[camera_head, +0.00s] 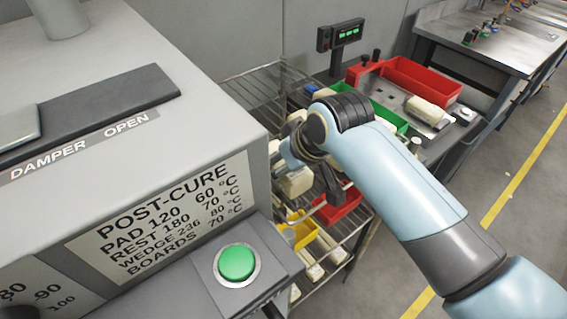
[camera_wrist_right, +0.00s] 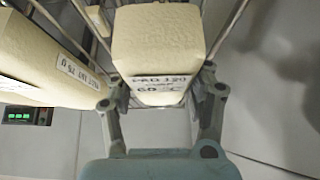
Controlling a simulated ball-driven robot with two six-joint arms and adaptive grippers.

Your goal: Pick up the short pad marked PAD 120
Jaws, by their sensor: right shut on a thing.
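The short cream pad marked PAD 120 (camera_wrist_right: 160,45) stands between the two fingers of my right gripper (camera_wrist_right: 160,88) in the right wrist view. The fingers press on both sides of it, and its label faces the wrist. In the head view my right gripper (camera_head: 318,181) is at the wire rack, partly hidden by its own arm. A cream block (camera_head: 296,183) shows beside it there; its marking cannot be read. My left gripper is not in view.
A longer cream block with a label (camera_wrist_right: 45,60) lies close left of the held pad. The wire rack (camera_head: 262,82) also carries a red bin (camera_head: 340,206) and a yellow bin (camera_head: 299,232). A grey cabinet with a green button (camera_head: 237,262) stands at left.

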